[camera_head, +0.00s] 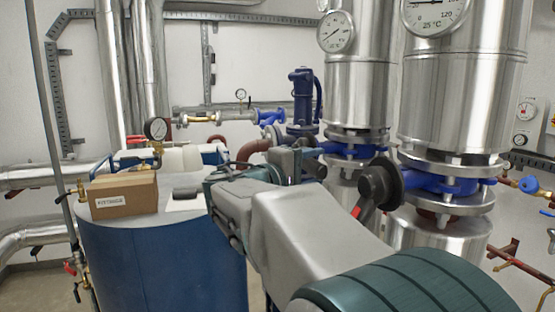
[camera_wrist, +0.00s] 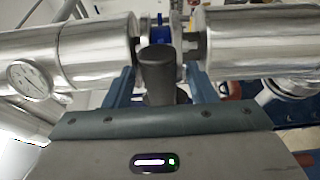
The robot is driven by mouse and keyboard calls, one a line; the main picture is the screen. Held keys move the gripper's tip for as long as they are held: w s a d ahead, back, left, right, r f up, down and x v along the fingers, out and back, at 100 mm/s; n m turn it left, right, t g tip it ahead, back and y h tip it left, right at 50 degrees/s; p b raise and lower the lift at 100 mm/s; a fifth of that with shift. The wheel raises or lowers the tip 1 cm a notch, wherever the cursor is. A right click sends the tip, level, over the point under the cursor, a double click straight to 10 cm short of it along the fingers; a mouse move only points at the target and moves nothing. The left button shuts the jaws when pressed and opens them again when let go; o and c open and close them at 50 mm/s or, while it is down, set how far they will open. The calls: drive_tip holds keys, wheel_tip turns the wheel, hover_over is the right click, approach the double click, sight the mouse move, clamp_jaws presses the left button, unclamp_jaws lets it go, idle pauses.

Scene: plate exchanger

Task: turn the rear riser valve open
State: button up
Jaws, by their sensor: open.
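The rear riser (camera_head: 357,85) is the farther of two thick silver pipes in the head view. Its blue valve body (camera_head: 352,150) sits between bolted flanges below the upper pipe section. In the head view my gripper (camera_head: 303,163) is just left of this valve, with its fingertips hard to make out. In the wrist view my gripper (camera_wrist: 162,88) is open, one blue-grey finger on each side of a dark grey handle (camera_wrist: 157,62). Gaps show beside the handle. Blue valve metal shows behind it, between two silver pipe sections. The handle's full shape and angle are hidden.
The front riser (camera_head: 465,95) stands close on the right, with a blue valve (camera_head: 445,184). A dark valve part with a red mark (camera_head: 378,184) juts out beside my forearm. A blue tank (camera_head: 165,255) at left carries a cardboard box (camera_head: 123,194).

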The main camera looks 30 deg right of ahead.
drive_tip(key=shift+w+d, duration=0.2)
drive_tip(key=shift+d, duration=1.05)
